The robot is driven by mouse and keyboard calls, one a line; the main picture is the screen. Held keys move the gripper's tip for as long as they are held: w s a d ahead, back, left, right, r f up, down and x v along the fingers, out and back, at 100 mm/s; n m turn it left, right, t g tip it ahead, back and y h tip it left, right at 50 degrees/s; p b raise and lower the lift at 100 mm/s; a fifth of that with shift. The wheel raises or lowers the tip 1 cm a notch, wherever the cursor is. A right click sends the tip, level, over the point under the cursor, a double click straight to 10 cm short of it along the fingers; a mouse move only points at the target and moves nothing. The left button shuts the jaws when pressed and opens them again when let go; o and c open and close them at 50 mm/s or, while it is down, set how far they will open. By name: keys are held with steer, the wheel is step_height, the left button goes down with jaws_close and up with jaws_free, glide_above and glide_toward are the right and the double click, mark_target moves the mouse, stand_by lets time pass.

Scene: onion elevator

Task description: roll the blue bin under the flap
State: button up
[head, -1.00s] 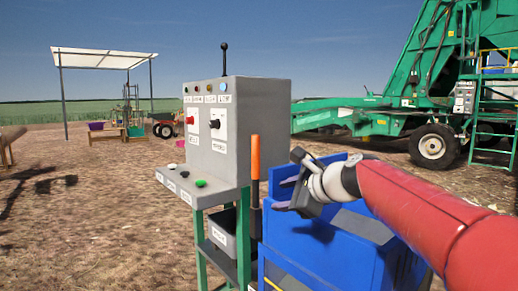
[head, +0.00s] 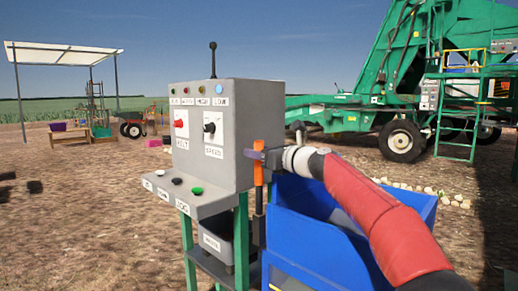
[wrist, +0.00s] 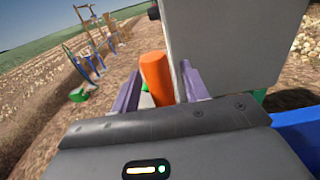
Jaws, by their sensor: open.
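The blue bin (head: 295,245) stands at the lower right in the head view, just right of the grey control console. A strip of its blue side shows at the right edge of the wrist view (wrist: 300,130). My gripper (head: 258,158) is open, above the bin's left side at the console's right edge. In the wrist view its two purple fingers (wrist: 158,90) stand on either side of an upright orange handle (wrist: 156,76), with gaps visible. The orange handle (head: 259,165) also shows in the head view. A flap cannot be made out for certain.
The grey control console (head: 215,130), with knobs, lights and buttons, stands on a green frame close to my gripper. A large green machine (head: 400,80) with wheels and a ladder stands behind at the right. Open dry ground (head: 80,220) lies at the left.

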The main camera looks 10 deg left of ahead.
steer(key=shift+w+a, duration=0.1)
steer(key=shift+a, duration=0.1)
steer(key=shift+c, duration=0.4)
jaws_close()
